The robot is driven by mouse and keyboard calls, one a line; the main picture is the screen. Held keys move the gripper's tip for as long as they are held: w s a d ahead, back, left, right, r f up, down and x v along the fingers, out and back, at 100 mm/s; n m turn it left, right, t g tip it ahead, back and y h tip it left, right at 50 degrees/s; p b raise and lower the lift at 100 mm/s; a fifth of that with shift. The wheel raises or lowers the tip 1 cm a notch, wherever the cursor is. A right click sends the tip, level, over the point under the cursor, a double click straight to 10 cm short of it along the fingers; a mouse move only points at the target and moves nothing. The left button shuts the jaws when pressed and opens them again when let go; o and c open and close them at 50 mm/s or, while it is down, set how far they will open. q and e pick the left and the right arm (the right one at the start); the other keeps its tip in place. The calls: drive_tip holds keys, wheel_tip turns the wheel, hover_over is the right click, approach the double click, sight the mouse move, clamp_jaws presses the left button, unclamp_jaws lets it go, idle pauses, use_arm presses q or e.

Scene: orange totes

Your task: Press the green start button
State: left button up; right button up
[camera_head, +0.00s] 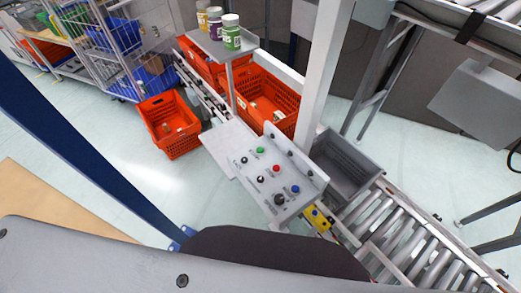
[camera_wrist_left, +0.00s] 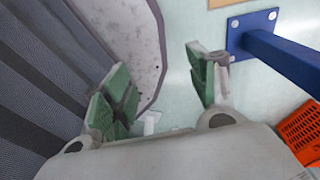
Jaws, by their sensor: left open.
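The green button (camera_head: 260,150) sits near the far edge of a light grey control panel (camera_head: 248,168) in the head view. Red buttons, a blue button and dark knobs share the panel. My left gripper (camera_wrist_left: 163,88) shows only in the left wrist view, with its green-padded fingers spread apart and nothing between them. It is over pale floor, and the panel cannot be made out in that view. My right gripper is in neither view.
A roller conveyor (camera_head: 405,240) and a grey bin (camera_head: 345,165) lie right of the panel. Orange totes (camera_head: 170,125) stand beyond it. A blue post (camera_head: 95,150) crosses the left side and a white post (camera_head: 322,75) rises behind the panel. Jars (camera_head: 231,35) stand on a shelf.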

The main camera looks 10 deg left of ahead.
use_arm(q)
clamp_jaws()
idle(0.5)
idle(1.2)
